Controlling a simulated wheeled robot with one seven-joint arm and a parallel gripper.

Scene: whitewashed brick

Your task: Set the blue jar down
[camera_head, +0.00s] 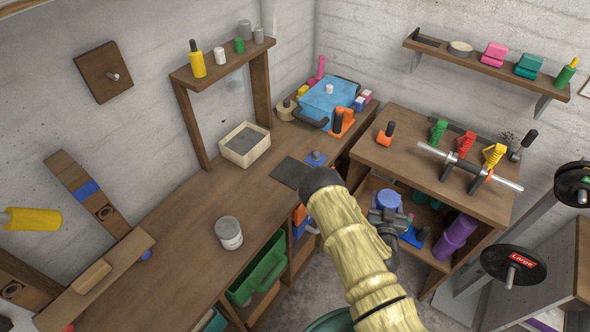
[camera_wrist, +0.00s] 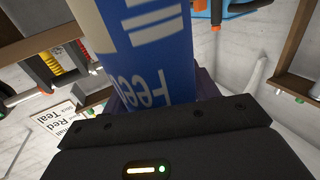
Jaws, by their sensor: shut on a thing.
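The blue jar (camera_wrist: 175,75) fills the upper middle of the wrist view, with white bars and white lettering on its side. It stands between the jaws of my gripper (camera_wrist: 155,100), which is shut on it. In the head view the jar (camera_head: 389,200) shows its blue round top. My gripper (camera_head: 386,222) is there at the end of my yellow-sleeved arm, in front of the right-hand workbench (camera_head: 400,165). The jar appears to be held in the air; the arm and gripper hide part of it.
The long left bench (camera_head: 185,235) holds a grey tin (camera_head: 229,233), a cream box (camera_head: 245,146) and a dark mat (camera_head: 291,173). The right bench carries coloured clamps, an orange-handled tool (camera_head: 386,134) and a metal bar (camera_head: 470,167).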

